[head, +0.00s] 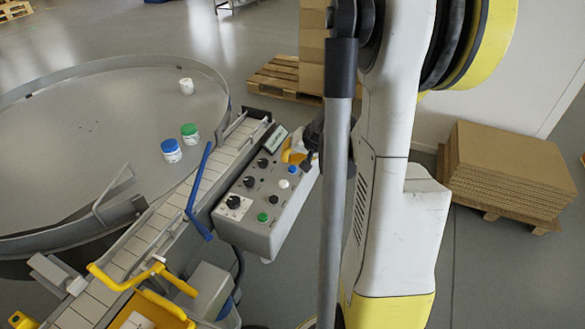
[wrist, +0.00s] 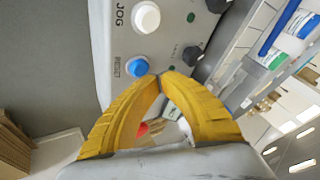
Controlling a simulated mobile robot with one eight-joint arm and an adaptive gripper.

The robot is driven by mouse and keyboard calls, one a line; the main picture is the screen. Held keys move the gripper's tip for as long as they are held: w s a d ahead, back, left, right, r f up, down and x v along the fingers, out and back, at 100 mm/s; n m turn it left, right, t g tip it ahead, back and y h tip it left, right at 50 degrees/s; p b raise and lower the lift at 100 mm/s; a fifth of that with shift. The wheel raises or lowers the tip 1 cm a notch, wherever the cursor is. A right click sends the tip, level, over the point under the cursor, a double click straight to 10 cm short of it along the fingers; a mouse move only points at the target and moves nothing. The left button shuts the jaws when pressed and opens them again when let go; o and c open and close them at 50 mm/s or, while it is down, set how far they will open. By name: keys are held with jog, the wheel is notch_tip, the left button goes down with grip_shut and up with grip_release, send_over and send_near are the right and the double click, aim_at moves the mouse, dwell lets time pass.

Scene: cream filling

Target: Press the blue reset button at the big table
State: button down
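The blue reset button (head: 273,199) is on the sloped grey control box (head: 262,237) beside the big round table (head: 60,130). In the wrist view the blue button (wrist: 137,66) shows near the label RESET, close to the left of my fingertips. My gripper (wrist: 161,76) has yellow fingers with their tips together and nothing held between them. In the head view my gripper (head: 289,155) is over the far right part of the box, partly hidden by my arm. I cannot tell whether the fingertips touch the panel.
A white button (wrist: 146,17) labelled JOG is near the blue one. A green button (head: 263,217) and several black knobs share the panel. A conveyor (head: 150,230) with a blue rail (head: 198,195) runs along the box. Jars (head: 171,150) stand on the table.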

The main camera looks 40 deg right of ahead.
jog(key=shift+f, duration=0.1)
jog(key=shift+f+b, duration=0.35)
jog(key=shift+b, duration=0.1)
jog(key=shift+f+b, duration=0.5)
jog(key=shift+f, duration=0.05)
dwell(0.6)
jog(key=shift+r, duration=0.15)
jog(key=shift+r+p, duration=0.75)
jog(key=shift+r, duration=0.1)
jog(key=shift+r+p, duration=1.9)
jog(key=shift+r, duration=0.65)
